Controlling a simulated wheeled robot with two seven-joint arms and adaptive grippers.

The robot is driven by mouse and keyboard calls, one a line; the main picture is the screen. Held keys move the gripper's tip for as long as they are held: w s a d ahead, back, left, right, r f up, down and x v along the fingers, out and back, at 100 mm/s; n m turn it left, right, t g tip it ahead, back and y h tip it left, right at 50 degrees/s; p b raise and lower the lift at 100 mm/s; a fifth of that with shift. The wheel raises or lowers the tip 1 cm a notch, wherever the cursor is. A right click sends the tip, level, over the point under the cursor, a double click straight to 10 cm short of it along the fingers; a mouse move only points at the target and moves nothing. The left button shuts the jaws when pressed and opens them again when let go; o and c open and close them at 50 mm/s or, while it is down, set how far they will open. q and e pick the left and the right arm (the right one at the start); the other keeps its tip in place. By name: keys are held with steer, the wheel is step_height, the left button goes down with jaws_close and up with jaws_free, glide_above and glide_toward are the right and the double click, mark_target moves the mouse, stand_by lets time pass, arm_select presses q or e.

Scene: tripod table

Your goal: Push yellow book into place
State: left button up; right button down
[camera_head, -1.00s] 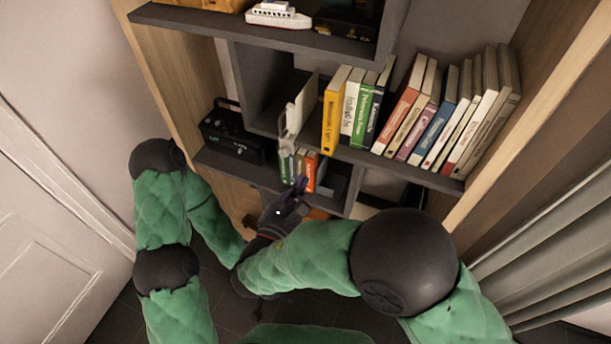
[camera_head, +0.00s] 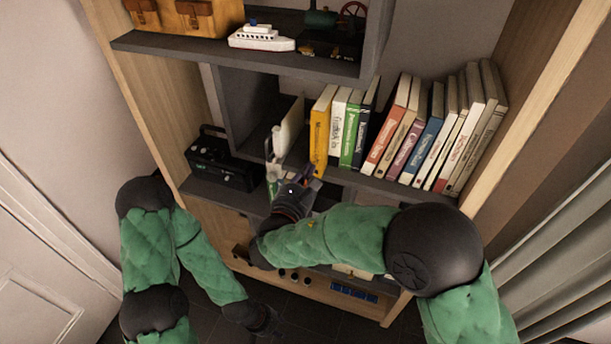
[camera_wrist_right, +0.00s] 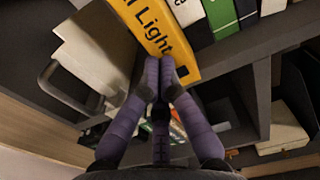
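The yellow book (camera_head: 321,132) stands upright at the left end of a row on the middle shelf. Its lower spine seems to stick out a little past the white book beside it. My right gripper (camera_head: 303,176) is just below and in front of its lower end. In the right wrist view the purple fingers (camera_wrist_right: 160,78) are together, with nothing held between them. Their tips overlap the lower spine of the yellow book (camera_wrist_right: 158,28); I cannot tell whether they touch it. My left gripper (camera_head: 264,324) hangs low by the floor, its fingers too dark to read.
White, green and dark books stand right of the yellow one, then several leaning books (camera_head: 436,135). A pale upright object with a handle (camera_head: 285,128) stands to its left. A black radio (camera_head: 222,160) sits on the lower left shelf. A toy ship (camera_head: 262,38) is above.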

mark_target(314, 157)
steer(key=x, duration=0.5)
steer(key=shift+w+d, duration=0.15)
steer(key=shift+w, duration=0.2)
arm_select(q)
steer(key=shift+f, duration=0.15)
